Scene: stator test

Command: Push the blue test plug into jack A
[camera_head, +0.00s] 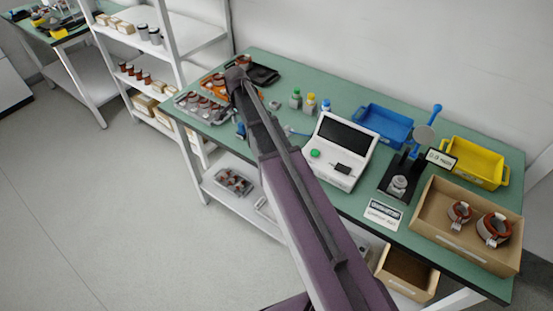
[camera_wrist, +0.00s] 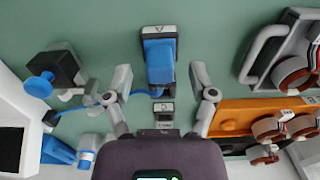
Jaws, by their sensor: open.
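The blue test plug (camera_wrist: 159,64) shows in the wrist view, with its far end against the grey block of jack A (camera_wrist: 158,30), which bears an "A" label. I cannot tell how deep it sits. A blue cable (camera_wrist: 80,108) runs from the plug toward the left. My gripper (camera_wrist: 160,76) is open, with one finger on each side of the plug and a visible gap at each side.
A small labelled grey block (camera_wrist: 163,111) lies between the finger bases. An orange tray (camera_wrist: 235,118) with copper stators is to the right. A black block with a blue knob (camera_wrist: 40,85) is left. The white tester (camera_head: 340,150) stands mid-bench.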

